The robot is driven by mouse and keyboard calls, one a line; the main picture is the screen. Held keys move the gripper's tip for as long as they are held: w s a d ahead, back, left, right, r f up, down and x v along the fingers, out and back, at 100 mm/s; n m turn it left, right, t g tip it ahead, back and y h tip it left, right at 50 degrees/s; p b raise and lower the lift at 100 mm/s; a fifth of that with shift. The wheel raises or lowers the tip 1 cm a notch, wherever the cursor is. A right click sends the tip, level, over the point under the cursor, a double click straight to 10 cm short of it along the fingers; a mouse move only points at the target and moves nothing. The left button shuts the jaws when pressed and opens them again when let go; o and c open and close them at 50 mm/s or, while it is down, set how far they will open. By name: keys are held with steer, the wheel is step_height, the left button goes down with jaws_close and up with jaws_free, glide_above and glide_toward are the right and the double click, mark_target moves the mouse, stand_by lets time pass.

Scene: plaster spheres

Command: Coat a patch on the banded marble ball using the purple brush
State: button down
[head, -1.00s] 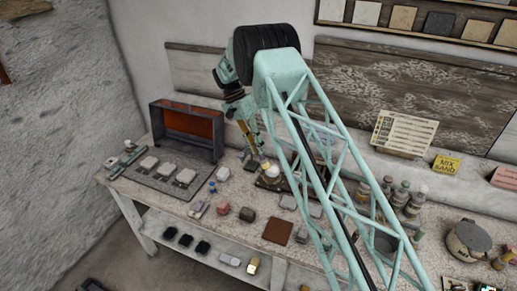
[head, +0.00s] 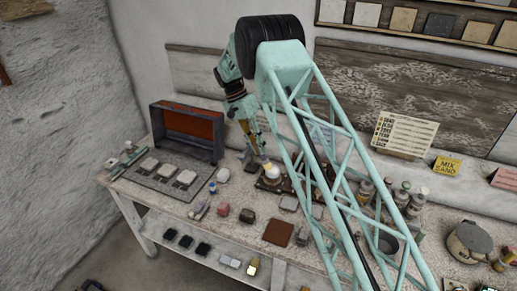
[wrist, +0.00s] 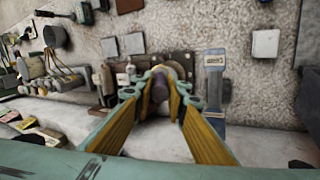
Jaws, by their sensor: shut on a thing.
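My gripper (head: 257,146) is shut on the purple brush (wrist: 160,88), whose dark purple end shows between the yellow-sided fingers in the wrist view. A pale round ball (head: 273,171), which looks like the banded marble ball, sits on a dark base (head: 263,184) on the bench. It also shows partly behind the brush and fingers in the wrist view (wrist: 176,70).
A dark open box with an orange inside (head: 190,128) and a tray of pale blocks (head: 155,182) stand to the left. Several small blocks and a brown square tile (head: 278,232) lie in front. Jars (head: 402,195) and a lidded pot (head: 468,240) stand to the right.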

steer(key=shift+f, duration=0.1)
steer(key=shift+s+d+f+b, duration=0.1)
steer(key=shift+d+f+b, duration=0.1)
steer(key=shift+f+b, duration=0.4)
steer(key=shift+w+d, duration=0.15)
steer(key=shift+w, duration=0.05)
stand_by(0.8)
steer(key=shift+s+d+b, duration=0.1)
steer(key=shift+d+b, duration=0.05)
steer(key=shift+b, duration=0.15)
steer(key=shift+d, duration=0.15)
steer(key=shift+s+d+r, duration=0.1)
steer(key=shift+s+d, duration=0.05)
steer(key=shift+d, duration=0.15)
steer(key=shift+a, duration=0.1)
stand_by(0.5)
steer(key=shift+w+a, duration=0.2)
steer(key=shift+a, duration=0.4)
steer(key=shift+a, duration=0.1)
